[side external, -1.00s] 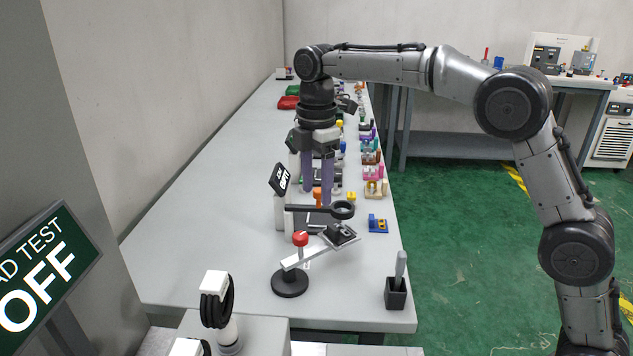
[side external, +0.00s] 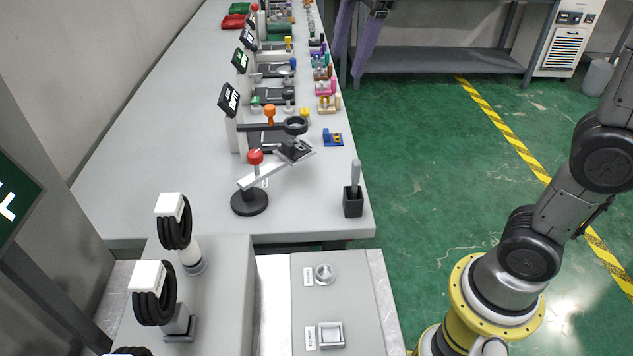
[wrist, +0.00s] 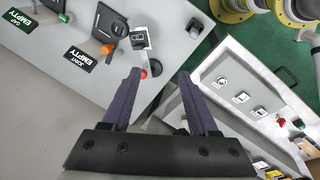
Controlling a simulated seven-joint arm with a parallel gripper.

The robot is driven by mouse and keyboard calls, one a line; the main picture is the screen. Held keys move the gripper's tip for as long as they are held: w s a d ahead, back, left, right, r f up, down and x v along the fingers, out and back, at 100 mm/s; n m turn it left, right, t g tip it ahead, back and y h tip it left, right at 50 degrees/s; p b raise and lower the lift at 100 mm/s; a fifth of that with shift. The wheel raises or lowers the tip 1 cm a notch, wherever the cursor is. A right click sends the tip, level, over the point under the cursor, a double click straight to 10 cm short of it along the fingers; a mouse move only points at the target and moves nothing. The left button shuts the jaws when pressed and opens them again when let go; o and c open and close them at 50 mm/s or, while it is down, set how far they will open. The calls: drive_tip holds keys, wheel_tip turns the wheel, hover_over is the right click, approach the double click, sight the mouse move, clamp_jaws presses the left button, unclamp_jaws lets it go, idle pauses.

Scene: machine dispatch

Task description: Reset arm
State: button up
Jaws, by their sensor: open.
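My gripper (side external: 356,62) is at the top of the side view, its purple fingers hanging apart beside the right edge of the long table (side external: 150,150). Most of my upper arm is out of frame there. In the wrist view my gripper (wrist: 160,73) is open, with nothing between its dark purple fingers. Past the fingertips lies the stand with the red knob (wrist: 144,73), a short way off.
The table carries a round-based stand with red knob (side external: 250,204), a black holder (side external: 353,203) and several small fixtures along its right side. Coiled black cable stands (side external: 174,225) and a grey panel (side external: 345,270) are in front. Green floor (side external: 430,160) is open at right.

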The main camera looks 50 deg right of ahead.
drive_tip(key=s+d+f+m+t, duration=0.2)
drive_tip(key=s+f+m, duration=1.2)
drive_tip(key=s, duration=0.4)
drive_tip(key=shift+d+t, duration=0.3)
drive_tip(key=shift+d, duration=0.1)
